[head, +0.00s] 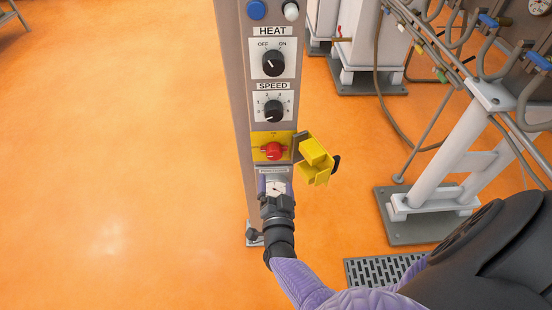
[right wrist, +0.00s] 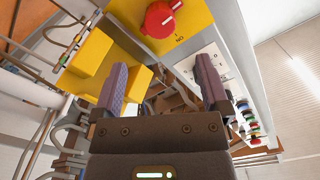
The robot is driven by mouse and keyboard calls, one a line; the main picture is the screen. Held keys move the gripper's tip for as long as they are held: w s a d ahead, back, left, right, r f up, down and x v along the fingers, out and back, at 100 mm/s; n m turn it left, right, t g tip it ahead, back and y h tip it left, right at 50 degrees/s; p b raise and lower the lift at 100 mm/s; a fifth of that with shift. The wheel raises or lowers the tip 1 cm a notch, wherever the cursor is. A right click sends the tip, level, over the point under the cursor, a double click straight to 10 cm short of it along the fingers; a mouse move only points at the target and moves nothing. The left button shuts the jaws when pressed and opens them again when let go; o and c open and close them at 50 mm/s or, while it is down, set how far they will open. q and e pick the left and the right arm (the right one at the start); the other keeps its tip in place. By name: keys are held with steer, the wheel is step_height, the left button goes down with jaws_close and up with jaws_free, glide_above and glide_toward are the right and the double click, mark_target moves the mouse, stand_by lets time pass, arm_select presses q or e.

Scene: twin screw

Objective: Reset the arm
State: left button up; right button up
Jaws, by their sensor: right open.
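My right arm (head: 310,285) reaches up from the lower right to a grey control column (head: 240,100). My right gripper (head: 276,184) is open in front of the column's lower panel, just below a red switch knob (head: 273,151) on a yellow plate. In the right wrist view my right gripper (right wrist: 161,85) has its two purple fingers apart with nothing held between them. The red knob (right wrist: 160,18) is above the fingers there. A yellow hinged cover (head: 314,160) stands swung out to the right of the knob. My left gripper is out of view.
Above on the column are a SPEED dial (head: 273,112), a HEAT dial (head: 273,65), a blue button (head: 256,10) and a white one (head: 291,11). White stands and hoses (head: 450,150) are at the right. The orange floor (head: 110,150) at left is mostly clear.

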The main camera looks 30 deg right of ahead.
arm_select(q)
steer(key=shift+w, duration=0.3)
arm_select(e)
steer(key=s+a+f+n+g+y+p, duration=0.4)
steer(key=s+a+f+n+y+p, duration=0.15)
steer(key=s+n+y+p, duration=0.35)
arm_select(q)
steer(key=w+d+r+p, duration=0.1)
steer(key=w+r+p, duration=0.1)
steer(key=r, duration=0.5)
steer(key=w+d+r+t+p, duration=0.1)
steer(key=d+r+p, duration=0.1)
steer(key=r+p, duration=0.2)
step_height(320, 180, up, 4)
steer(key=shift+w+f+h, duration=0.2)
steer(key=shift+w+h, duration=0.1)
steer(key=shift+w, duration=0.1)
arm_select(e)
steer(key=s+f+n+g, duration=0.1)
steer(key=s+n+g, duration=0.2)
steer(key=s, duration=1)
steer(key=s+f+n+g, duration=0.1)
steer(key=s+n+g, duration=0.2)
steer(key=s+g, duration=0.4)
steer(key=s, duration=0.7)
steer(key=shift+f+n+g, duration=0.3)
steer(key=shift+g, duration=0.1)
